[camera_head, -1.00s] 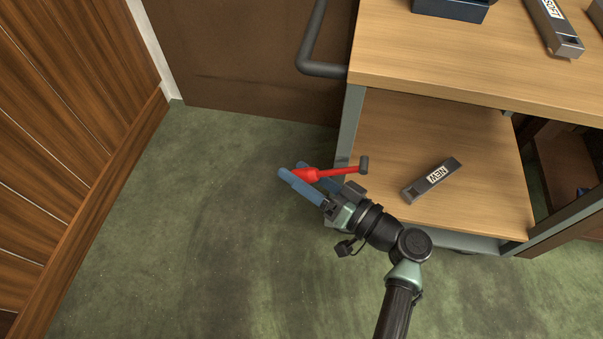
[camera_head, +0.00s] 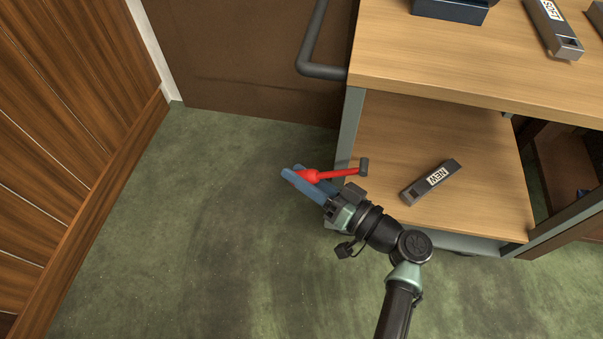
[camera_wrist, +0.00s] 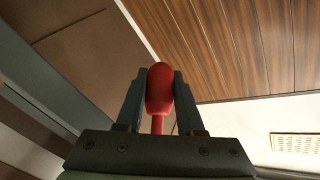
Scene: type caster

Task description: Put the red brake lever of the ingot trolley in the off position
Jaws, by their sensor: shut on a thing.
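The red brake lever (camera_head: 335,174) sticks out to the left from a dark pivot beside the left post of the ingot trolley (camera_head: 352,125). My gripper (camera_head: 297,175) is shut on the lever's thick red grip, with one blue finger on each side. In the wrist view the red grip (camera_wrist: 160,88) stands between the two dark fingers and reaches slightly past their tips. The fingers hide part of the grip in the head view.
Another ingot (camera_head: 553,28) and a dark blue box (camera_head: 450,10) are on the top. A dark handle bar (camera_head: 318,45) juts out at the upper left. The green floor (camera_head: 210,220) on the left is clear.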

